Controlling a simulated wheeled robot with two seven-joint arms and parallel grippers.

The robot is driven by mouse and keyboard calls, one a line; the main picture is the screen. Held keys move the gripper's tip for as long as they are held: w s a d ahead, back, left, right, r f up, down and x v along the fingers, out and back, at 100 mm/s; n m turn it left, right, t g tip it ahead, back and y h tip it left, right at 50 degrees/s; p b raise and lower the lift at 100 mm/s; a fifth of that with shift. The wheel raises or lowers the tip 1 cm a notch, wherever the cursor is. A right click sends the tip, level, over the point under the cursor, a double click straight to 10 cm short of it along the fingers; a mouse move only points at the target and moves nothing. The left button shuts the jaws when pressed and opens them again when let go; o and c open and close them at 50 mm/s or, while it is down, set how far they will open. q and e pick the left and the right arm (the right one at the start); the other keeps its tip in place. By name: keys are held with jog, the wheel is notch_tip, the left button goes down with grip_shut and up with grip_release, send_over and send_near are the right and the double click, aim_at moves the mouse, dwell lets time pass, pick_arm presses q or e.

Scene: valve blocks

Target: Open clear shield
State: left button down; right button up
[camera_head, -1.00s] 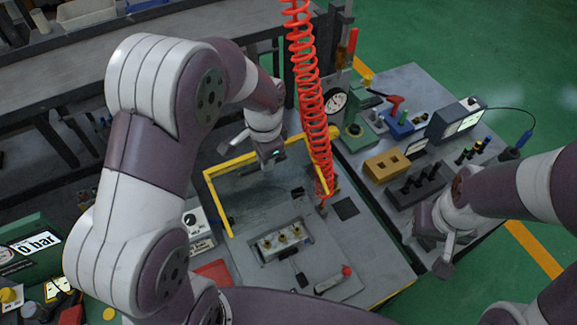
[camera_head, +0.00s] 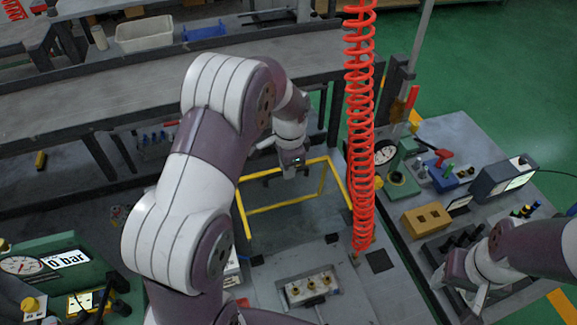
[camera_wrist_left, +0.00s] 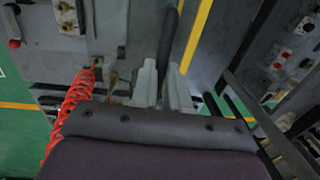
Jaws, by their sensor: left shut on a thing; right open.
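The clear shield shows by its yellow frame (camera_head: 280,208), which stands raised and tilted above the workbench; its see-through pane is hard to make out. My left gripper (camera_head: 292,170) is at the frame's far upper edge. In the left wrist view its fingers (camera_wrist_left: 161,72) are shut on a dark bar-like handle (camera_wrist_left: 168,40), beside a yellow frame bar (camera_wrist_left: 196,36). The valve block (camera_head: 309,287) with brass fittings sits uncovered on the bench in front of the frame. My right gripper (camera_head: 462,288) is open and empty at the right, over the side table.
A red coiled hose (camera_head: 359,120) hangs just right of the frame. The right table holds a tan block (camera_head: 426,219), a blue fixture (camera_head: 443,178) and a meter box (camera_head: 503,178). A green gauge panel (camera_head: 45,270) stands at the left. A long grey bench (camera_head: 150,95) runs behind.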

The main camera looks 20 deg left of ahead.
pick_arm(q)
jog(key=shift+s+f, duration=0.1)
jog(key=c, duration=1.1)
grip_release()
jog(key=r, duration=0.4)
jog(key=r+p, duration=0.1)
jog(key=r, duration=0.7)
jog(key=shift+s+d+r+p, duration=0.35)
